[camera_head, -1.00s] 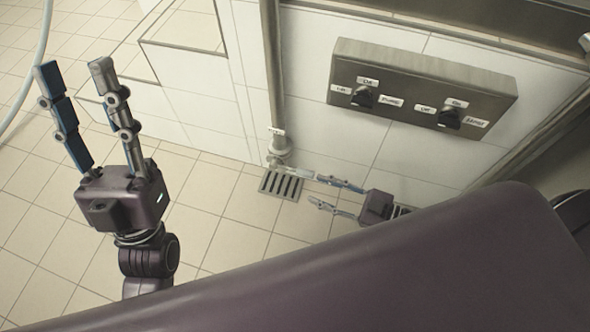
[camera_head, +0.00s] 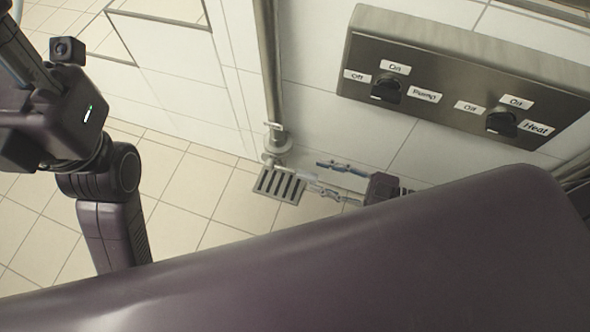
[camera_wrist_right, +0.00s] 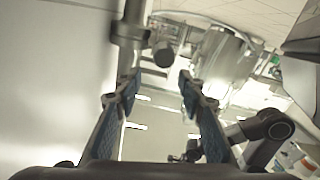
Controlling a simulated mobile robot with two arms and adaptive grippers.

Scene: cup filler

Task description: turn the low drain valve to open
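The low drain valve (camera_head: 276,155) sits at the foot of a vertical pipe by the wall in the head view. A pale lever (camera_head: 298,175) seems to reach right from it. My right gripper (camera_head: 314,175) is open, with its fingertips beside the lever's end; I cannot tell whether they touch it. In the right wrist view, the gripper (camera_wrist_right: 157,88) has its fingers wide apart. The metal valve fitting (camera_wrist_right: 130,32) and a dark round end (camera_wrist_right: 163,54) show beyond them. My left gripper (camera_head: 45,110) is cut off at the left edge, its fingertips hidden.
A floor drain grate (camera_head: 280,185) lies below the valve. A metal control box (camera_head: 450,88) with two black knobs and On/Off, Pump and Heat labels hangs on the tiled wall. A large shiny vessel (camera_wrist_right: 222,58) shows in the wrist view. Tiled floor is open at left.

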